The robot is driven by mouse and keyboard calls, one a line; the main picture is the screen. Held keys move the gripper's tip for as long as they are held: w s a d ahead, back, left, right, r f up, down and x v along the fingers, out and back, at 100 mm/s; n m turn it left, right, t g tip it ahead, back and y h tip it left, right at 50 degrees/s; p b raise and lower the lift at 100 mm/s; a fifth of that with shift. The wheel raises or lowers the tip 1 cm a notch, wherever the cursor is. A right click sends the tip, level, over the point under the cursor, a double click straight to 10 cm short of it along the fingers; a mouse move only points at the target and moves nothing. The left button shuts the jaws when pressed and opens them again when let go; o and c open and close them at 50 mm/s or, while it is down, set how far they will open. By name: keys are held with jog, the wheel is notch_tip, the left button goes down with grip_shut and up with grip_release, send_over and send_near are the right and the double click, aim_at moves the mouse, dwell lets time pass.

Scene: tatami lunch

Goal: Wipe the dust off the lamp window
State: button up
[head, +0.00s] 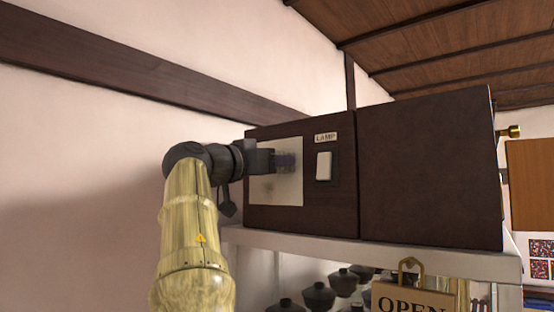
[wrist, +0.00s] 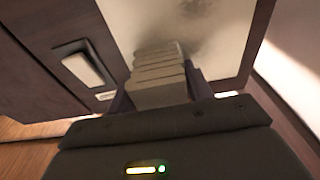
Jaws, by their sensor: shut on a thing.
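The lamp window (head: 262,190) is a pale square pane on the left part of a dark brown cabinet front. It also shows in the wrist view (wrist: 225,50), with a dark grey dust smudge (wrist: 188,38) on its upper part there. My gripper (head: 287,161) is in front of the pane's right half. It is shut on a pale, layered block (wrist: 160,82), perhaps a folded cloth, whose far end reaches toward the smudge. I cannot tell whether the block touches the pane. The gripper hides part of the pane in the head view.
A white switch (head: 323,165) sits right of the pane under a LAMP label (head: 326,137). The cabinet (head: 430,170) stands on a white shelf (head: 400,256). Several dark lidded bowls (head: 318,296) and a hanging OPEN sign (head: 410,300) are below.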

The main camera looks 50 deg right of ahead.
jog(key=shift+w, duration=0.1)
jog(key=shift+w+a+p, duration=0.15)
jog(key=shift+w+p, duration=0.65)
jog(key=shift+w, duration=0.95)
jog(key=w+p, duration=0.2)
jog(key=w, duration=0.1)
jog(key=shift+w+a, duration=0.1)
jog(key=shift+w, duration=0.25)
jog(key=shift+a, duration=0.1)
jog(key=shift+s+a+b, duration=0.15)
jog(key=shift+a+b, duration=0.25)
jog(key=shift+a, duration=1.05)
jog(key=shift+s+a+b, duration=0.15)
jog(key=shift+a+b, duration=0.2)
jog(key=shift+a, duration=1.05)
